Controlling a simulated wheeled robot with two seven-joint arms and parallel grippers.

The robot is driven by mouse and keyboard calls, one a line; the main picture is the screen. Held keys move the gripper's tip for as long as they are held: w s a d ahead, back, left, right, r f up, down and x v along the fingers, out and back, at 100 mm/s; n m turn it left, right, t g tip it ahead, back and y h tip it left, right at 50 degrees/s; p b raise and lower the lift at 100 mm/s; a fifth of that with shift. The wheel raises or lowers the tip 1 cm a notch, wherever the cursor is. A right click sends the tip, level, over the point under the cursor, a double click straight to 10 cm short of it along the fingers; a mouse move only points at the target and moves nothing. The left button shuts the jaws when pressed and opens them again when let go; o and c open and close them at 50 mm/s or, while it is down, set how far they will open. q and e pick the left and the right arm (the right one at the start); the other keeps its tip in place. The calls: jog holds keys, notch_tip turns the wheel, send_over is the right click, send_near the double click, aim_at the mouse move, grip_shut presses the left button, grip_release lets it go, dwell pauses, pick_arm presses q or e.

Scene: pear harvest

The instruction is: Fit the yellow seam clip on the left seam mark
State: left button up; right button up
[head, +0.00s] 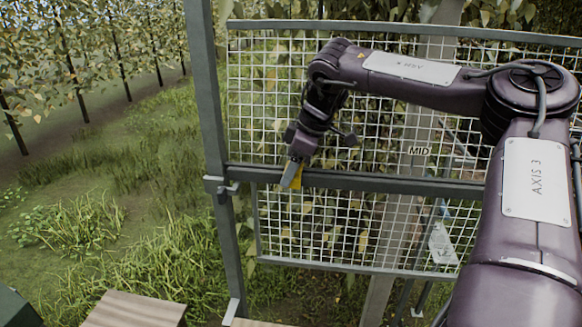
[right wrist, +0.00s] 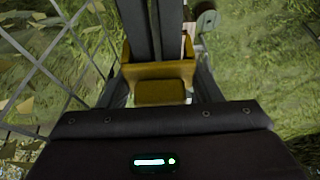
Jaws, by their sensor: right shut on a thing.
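The yellow seam clip (head: 297,178) is between the fingers of my right gripper (head: 291,174), which is shut on it at the left part of the grey middle rail (head: 390,183). In the right wrist view the clip (right wrist: 160,91) lies between the fingers, up against the dark rail (right wrist: 156,30). I cannot tell whether it touches the rail or sits around it. I cannot make out the left seam mark; the gripper and clip cover that part of the rail. A "MID" label (head: 419,151) is on the fence further right. My left gripper is not in view.
Wire mesh panels (head: 262,90) lie above and below the rail. A grey post (head: 205,90) with a latch-like fitting (head: 222,187) stands just left of the gripper. A wooden board (head: 135,310) is at lower left. Grass and tree rows fill the left side.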

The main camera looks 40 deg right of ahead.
jog(key=o, duration=1)
jog(key=shift+s+d+r, duration=0.1)
jog(key=shift+r, duration=0.25)
jog(key=b+v, duration=0.2)
jog(key=v, duration=0.5)
